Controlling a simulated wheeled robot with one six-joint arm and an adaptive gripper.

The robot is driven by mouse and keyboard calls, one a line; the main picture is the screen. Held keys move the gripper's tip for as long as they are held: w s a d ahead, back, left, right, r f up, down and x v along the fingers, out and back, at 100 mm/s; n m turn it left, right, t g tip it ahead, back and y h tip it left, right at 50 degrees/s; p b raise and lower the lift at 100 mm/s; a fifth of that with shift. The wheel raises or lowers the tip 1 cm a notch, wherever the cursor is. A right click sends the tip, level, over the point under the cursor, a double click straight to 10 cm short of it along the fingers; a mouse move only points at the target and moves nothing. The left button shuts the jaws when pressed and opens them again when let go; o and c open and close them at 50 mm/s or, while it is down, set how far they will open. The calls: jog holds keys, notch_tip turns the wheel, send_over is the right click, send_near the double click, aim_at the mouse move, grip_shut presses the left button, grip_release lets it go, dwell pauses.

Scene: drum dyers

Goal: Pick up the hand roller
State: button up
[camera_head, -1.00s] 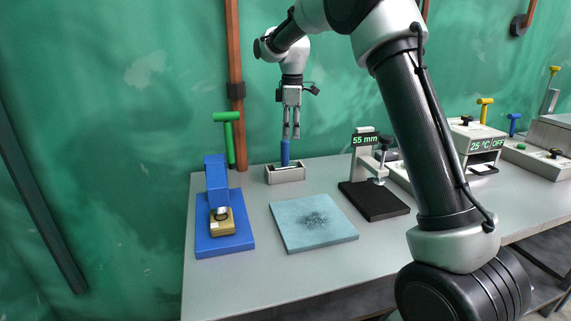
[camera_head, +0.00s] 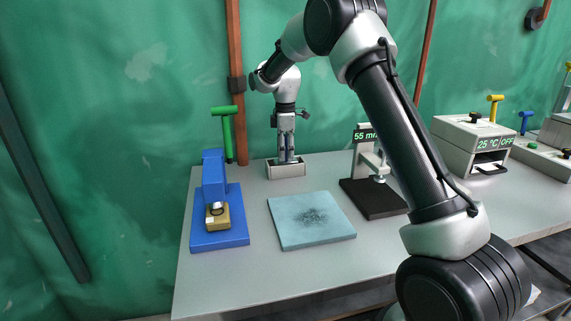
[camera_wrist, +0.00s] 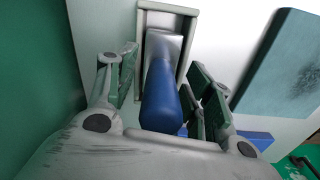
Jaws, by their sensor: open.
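The hand roller (camera_wrist: 162,95) shows its blue handle in the wrist view. It stands in a small grey open-topped holder (camera_head: 287,172) at the back of the table, and the holder's rim (camera_wrist: 168,7) frames it in the wrist view. My gripper (camera_head: 287,156) points down over the holder. In the wrist view its open fingers (camera_wrist: 166,76) lie on either side of the blue handle, with a gap seen on the left; on the right I cannot tell whether they touch. In the head view the gripper hides the handle.
A blue press (camera_head: 213,178) with a brass-coloured block stands at left, a green-handled tool (camera_head: 226,130) behind it. A teal slab (camera_head: 290,235) with a dark smudge lies in front. A gauge stand reading 55 mm (camera_head: 365,160) is at right. The table's front is clear.

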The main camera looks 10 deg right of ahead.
jog(key=shift+c, duration=0.3)
grip_shut()
notch_tip(320, 180, up, 10)
jog(key=shift+r, duration=0.1)
dwell(0.3)
